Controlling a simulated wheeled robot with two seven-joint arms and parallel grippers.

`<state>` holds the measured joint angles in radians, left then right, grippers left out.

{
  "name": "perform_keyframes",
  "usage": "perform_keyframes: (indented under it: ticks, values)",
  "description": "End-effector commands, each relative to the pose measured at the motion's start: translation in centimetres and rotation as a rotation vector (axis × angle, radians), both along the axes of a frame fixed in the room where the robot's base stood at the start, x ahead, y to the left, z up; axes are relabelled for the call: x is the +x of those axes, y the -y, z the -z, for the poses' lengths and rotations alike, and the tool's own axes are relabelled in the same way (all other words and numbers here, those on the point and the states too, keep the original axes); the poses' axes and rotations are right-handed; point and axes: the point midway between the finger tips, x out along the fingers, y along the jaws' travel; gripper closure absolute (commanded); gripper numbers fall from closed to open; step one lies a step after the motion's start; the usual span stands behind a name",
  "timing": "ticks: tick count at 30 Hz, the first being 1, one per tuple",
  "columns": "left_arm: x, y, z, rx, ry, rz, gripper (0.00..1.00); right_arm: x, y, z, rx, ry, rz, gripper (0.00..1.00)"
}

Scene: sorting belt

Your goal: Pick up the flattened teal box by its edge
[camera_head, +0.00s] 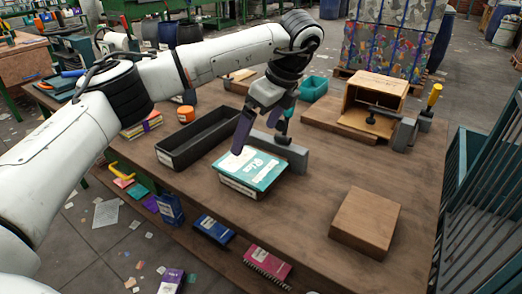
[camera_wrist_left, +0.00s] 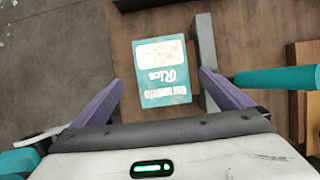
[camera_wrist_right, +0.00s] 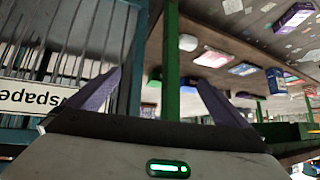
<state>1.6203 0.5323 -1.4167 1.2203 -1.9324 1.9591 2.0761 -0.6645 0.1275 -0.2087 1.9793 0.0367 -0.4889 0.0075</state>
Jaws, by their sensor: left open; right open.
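The flat teal box (camera_head: 264,168), with white lettering and a pale panel, lies on the brown table, its pale side edge facing the front. It also shows in the left wrist view (camera_wrist_left: 162,90), between and beyond the fingers. My left gripper (camera_head: 262,143) is open above the box, its purple fingers pointing down; one fingertip overlaps the box's far left part in the picture. Contact cannot be told. My right gripper (camera_wrist_right: 157,78) is open and empty in the right wrist view, away from the box; the head view does not show it.
A grey upright bracket (camera_head: 292,155) stands close beside the box at its far right. A long black tray (camera_head: 190,143) lies to the left.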

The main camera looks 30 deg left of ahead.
Motion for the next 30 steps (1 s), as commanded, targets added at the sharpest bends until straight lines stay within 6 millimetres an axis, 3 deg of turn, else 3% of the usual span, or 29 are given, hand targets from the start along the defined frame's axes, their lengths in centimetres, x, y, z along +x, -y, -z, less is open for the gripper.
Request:
perform_keyframes:
  ticks: [5,12,24,30]
  values:
    - [-0.1,-0.6,0.1,0.011,0.001,-0.014,0.02,-0.2,0.0,0.0,0.000,-0.004,0.000,0.00]
    - [0.0,-1.8,3.2,0.010,-0.001,-0.013,0.02,-1.7,0.0,0.8,-0.001,-0.036,0.000,0.00]
    - [0.1,-3.7,8.0,0.009,-0.001,-0.011,0.02,-1.4,0.0,0.4,0.000,-0.030,0.001,0.00]
    - [0.2,-4.2,9.2,0.008,0.001,-0.008,0.02,-1.1,0.0,0.3,0.001,-0.023,0.000,0.00]
